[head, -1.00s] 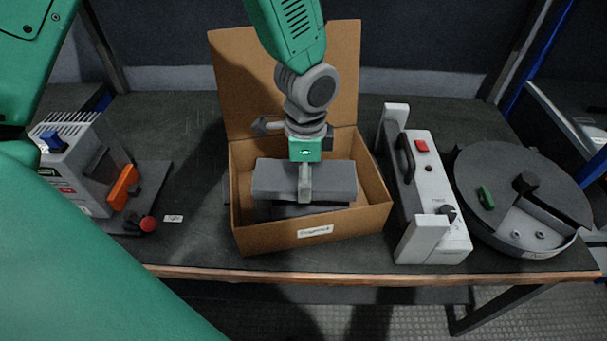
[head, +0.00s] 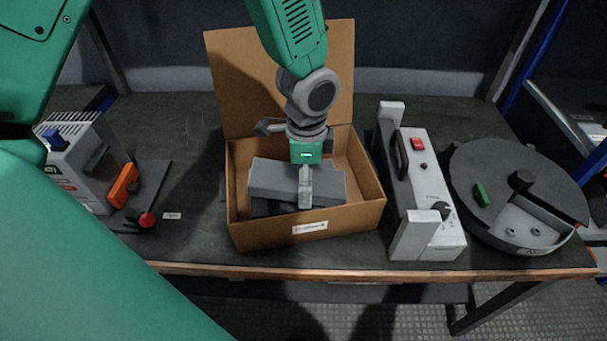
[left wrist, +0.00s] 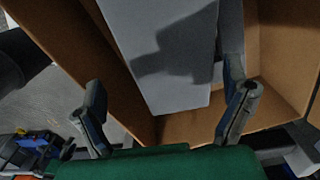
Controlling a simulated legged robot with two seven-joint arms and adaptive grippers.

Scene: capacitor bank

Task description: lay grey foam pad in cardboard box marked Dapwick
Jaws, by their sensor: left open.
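The grey foam pad (head: 268,181) is inside the open cardboard box (head: 352,217), lying crosswise and a little tilted, with its lower left end over a dark part whose nature I cannot tell. A white label (head: 310,227) is on the box's front wall; its print is too small to read surely. My left gripper (head: 306,188) points down over the middle of the pad, its fingers open. In the left wrist view, the open left gripper (left wrist: 165,88) has the pad (left wrist: 168,45) between its fingers, near the right one, with box walls (left wrist: 282,50) around. My right gripper is not in view.
The box lid (head: 232,80) stands up at the back. A white device with a red switch (head: 430,190) stands close right of the box, and a round grey drum (head: 470,165) beyond it. A grey device with an orange handle (head: 123,186) sits left. Bare table lies between.

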